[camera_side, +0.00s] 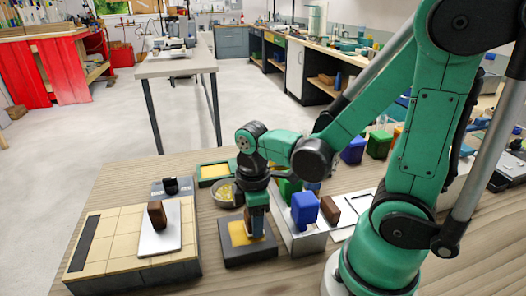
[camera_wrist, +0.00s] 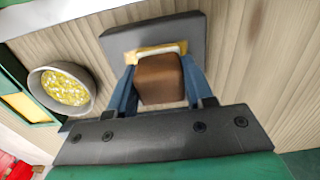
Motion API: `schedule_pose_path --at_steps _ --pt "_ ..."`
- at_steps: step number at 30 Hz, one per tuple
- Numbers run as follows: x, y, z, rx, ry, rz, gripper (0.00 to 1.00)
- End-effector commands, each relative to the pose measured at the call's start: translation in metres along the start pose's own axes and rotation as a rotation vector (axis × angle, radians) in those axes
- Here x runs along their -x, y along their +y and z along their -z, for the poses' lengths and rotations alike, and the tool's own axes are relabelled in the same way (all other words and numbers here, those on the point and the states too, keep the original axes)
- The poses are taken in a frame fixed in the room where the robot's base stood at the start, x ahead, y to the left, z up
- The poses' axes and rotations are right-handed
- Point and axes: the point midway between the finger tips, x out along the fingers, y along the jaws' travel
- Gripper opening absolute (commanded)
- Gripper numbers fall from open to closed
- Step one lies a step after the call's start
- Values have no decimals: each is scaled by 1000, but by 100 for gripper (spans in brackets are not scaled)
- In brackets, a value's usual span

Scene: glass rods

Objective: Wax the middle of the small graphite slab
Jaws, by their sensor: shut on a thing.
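My gripper (camera_side: 256,210) points down over a dark grey slab with a yellow patch (camera_side: 236,252). It is shut on a brown block, and the block (camera_wrist: 160,78) sits between the blue fingers in the wrist view. The slab (camera_wrist: 120,42) shows beyond the block there, with part of the yellow patch and a pale strip at the block's far edge. The block hides much of the patch. Whether the block's underside touches the slab I cannot tell. A smaller grey slab with a black knob (camera_side: 171,186) lies farther back on the left.
A tiled board (camera_side: 105,235) at left bears a white plate (camera_side: 153,243) with a brown handle. A bowl of yellow grains (camera_wrist: 64,88) and a green-rimmed yellow tray (camera_side: 215,171) stand behind the slab. A blue block (camera_side: 305,210) on a metal stand is close on the right.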

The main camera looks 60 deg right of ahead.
Motion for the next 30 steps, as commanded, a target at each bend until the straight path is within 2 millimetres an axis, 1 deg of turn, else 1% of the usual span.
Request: schedule_pose_path --at_steps 1,2,7,8,10,12,16,17,19,23,25,27,30 --pt "6 -1 4 4 2 0 0" --pt "7 -2 7 4 2 0 0" --pt "-1 0 23 2 2 0 0" --pt "-3 4 22 -2 1 0 0" --pt "6 10 20 -4 2 0 0" --pt "6 9 12 -4 1 0 0" --pt "-2 10 1 -4 1 0 0" --pt "-1 9 -2 -4 2 0 0" --pt "6 8 -9 -4 1 0 0" --pt "3 9 -20 -4 1 0 0" --pt "-1 10 -13 4 1 0 0" --pt "2 9 -7 4 1 0 0" --pt "-1 9 3 4 1 0 0"
